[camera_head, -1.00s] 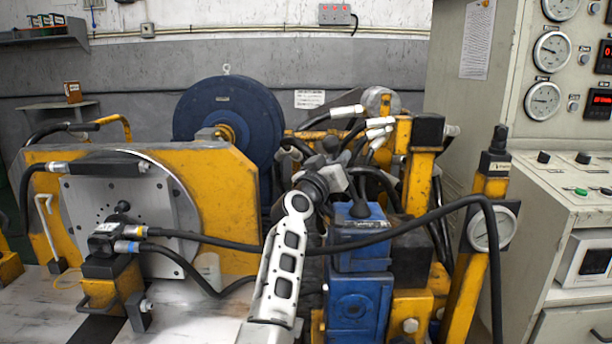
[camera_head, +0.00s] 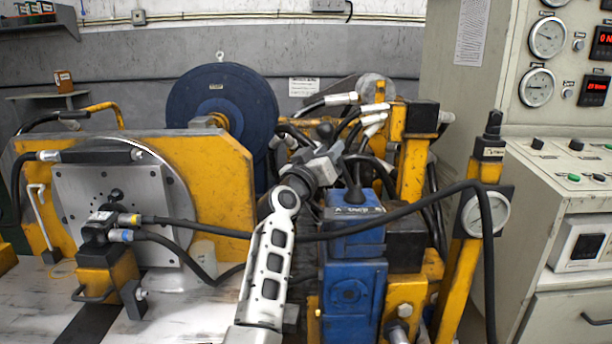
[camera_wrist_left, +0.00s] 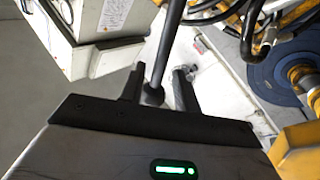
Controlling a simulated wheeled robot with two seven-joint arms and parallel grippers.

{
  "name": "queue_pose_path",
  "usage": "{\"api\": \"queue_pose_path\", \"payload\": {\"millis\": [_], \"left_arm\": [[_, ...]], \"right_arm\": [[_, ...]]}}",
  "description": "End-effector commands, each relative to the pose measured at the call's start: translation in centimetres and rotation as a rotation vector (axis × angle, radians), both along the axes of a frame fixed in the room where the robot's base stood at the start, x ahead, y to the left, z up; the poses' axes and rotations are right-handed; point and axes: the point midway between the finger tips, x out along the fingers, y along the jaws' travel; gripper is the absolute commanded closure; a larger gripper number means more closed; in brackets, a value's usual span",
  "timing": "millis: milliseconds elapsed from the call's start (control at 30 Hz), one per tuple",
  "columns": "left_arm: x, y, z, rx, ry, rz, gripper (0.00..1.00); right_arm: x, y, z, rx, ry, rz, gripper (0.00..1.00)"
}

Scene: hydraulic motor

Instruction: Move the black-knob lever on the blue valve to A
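The blue valve (camera_head: 352,247) stands right of centre in the head view. A letter plate (camera_head: 357,212) with an A at its left end is on its top. The lever's dark base (camera_head: 355,196) rises from the valve top; its upper part is hard to make out beside my left gripper (camera_head: 336,161). In the left wrist view the lever's rod (camera_wrist_left: 166,45) runs between my open fingers (camera_wrist_left: 158,88), its black knob (camera_wrist_left: 153,95) near the palm. Gaps show on both sides of the knob. My right gripper is not in view.
A yellow post with a gauge (camera_head: 486,212) stands to the right, before a grey control cabinet (camera_head: 560,175). A yellow plate (camera_head: 222,180) stands left.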

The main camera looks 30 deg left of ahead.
Motion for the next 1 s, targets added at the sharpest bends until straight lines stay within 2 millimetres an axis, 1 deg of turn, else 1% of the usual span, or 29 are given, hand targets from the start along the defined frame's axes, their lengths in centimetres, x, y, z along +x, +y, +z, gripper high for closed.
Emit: {"api": "queue_pose_path", "payload": {"millis": [33, 300, 400, 500, 600, 700, 1000], "left_arm": [[-1.1, 0.0, -0.4, 0.001, 0.002, 0.002, 0.68], [-7.5, -0.3, -2.1, 0.001, 0.003, 0.001, 0.68], [-9.6, -0.3, -2.6, 0.0, 0.004, 0.001, 0.68], [-11.2, -0.4, -3.0, 0.001, 0.002, 0.0, 0.68], [-12.3, -0.4, -3.2, -0.001, 0.003, 0.001, 0.68], [-13.0, -0.4, -3.3, -0.001, 0.001, 0.0, 0.68], [-13.2, -0.5, -3.3, -0.002, 0.0, 0.0, 0.68]], "right_arm": [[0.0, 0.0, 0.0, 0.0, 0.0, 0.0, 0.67], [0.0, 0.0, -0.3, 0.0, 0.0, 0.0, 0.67], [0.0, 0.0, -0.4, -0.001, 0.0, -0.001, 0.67], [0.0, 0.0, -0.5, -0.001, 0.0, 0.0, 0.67], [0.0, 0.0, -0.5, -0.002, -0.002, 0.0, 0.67], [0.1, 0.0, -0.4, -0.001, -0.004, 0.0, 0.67], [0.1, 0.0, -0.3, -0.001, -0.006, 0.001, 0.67]]}}
